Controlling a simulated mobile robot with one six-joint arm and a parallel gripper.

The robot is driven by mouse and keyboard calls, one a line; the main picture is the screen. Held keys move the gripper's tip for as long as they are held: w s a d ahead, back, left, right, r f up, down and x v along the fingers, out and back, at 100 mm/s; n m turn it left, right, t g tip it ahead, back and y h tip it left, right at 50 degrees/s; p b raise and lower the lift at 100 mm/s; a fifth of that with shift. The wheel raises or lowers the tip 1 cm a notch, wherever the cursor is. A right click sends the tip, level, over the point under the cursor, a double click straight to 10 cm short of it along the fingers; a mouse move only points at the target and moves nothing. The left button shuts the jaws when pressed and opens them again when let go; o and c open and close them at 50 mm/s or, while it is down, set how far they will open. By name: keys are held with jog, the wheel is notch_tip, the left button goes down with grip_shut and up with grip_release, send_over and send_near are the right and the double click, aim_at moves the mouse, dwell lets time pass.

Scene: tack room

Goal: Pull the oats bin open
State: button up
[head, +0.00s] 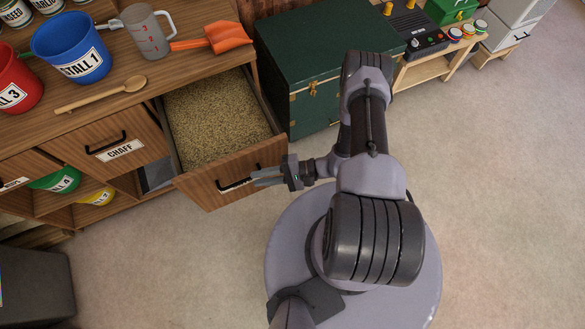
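The oats bin (232,178) is a wooden pull-out drawer in the cabinet, standing well out from the front and full of pale grain (215,115). Its front has a dark handle and a white label, partly hidden by my gripper, so I cannot read the label. My gripper (256,178) is at the right part of the handle, with its fingers pointing left. The fingers look slightly apart, but I cannot tell whether they close on the handle or only sit beside it.
The chaff bin (113,146) is shut to the left. On the counter are a blue bucket (70,47), a red bucket (15,82), a measuring jug (146,33), an orange scoop (220,38) and a wooden spoon (100,95). A green chest (315,60) stands close right. The floor at right is clear.

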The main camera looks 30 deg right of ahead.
jog(key=p+v, duration=0.1)
jog(key=v, duration=1)
jog(key=shift+a, duration=0.1)
